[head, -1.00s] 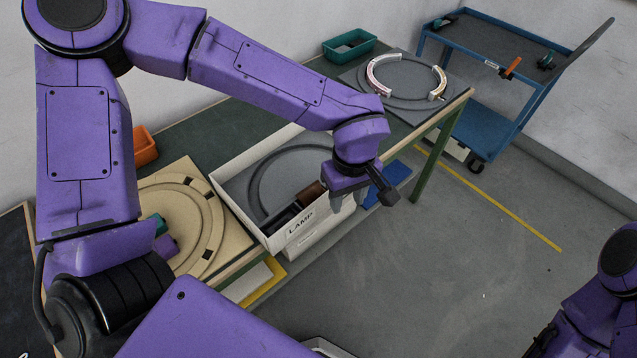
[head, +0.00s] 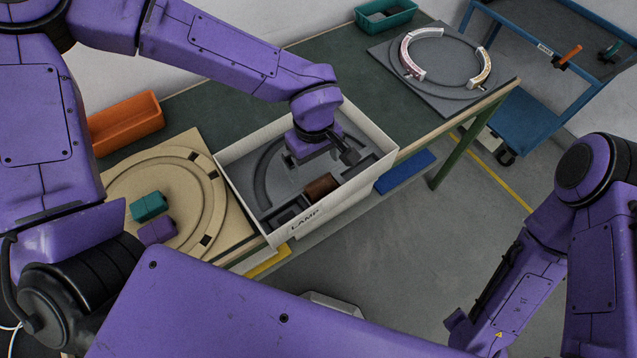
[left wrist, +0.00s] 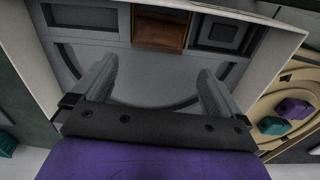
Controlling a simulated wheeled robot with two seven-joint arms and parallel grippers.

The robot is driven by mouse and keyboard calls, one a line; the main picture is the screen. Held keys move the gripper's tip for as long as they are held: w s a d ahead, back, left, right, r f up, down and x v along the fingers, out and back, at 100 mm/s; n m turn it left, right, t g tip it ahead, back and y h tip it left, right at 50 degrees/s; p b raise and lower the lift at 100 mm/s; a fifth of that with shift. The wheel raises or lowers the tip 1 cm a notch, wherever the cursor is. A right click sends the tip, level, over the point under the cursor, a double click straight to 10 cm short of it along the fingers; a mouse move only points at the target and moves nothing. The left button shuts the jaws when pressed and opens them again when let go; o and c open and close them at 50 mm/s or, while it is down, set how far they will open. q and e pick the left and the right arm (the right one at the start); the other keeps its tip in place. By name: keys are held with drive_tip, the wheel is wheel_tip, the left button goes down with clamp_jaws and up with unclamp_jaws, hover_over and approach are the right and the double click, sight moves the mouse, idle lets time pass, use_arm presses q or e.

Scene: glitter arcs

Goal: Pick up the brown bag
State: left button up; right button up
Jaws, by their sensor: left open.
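The brown bag (head: 320,187) lies in the white-walled box marked LAMP (head: 365,194), in a compartment near its front wall. It also shows in the left wrist view (left wrist: 160,30), at the top middle. My left gripper (head: 312,160) is over the grey insert of the box, a little behind the bag and apart from it. In the left wrist view its two fingers (left wrist: 157,75) are spread wide with nothing between them. The gripper's body partly hides the fingers in the head view. My right arm shows at the lower right, but I cannot make out its gripper.
A tan board (head: 120,178) with a teal block (head: 149,207) and a purple block (head: 157,231) lies left of the box. An orange bin (head: 126,122) is behind it. A grey board (head: 440,100) with curved pieces is at the right end of the bench. A blue cart stands beyond.

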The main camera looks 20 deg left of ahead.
sight(317, 181)
use_arm(q)
drive_tip(key=f, duration=0.6)
drive_tip(key=shift+d+f, duration=0.3)
drive_tip(key=shift+d, duration=0.05)
drive_tip(key=shift+s, duration=0.15)
drive_tip(key=c, duration=1)
drive_tip(key=shift+c, duration=0.2)
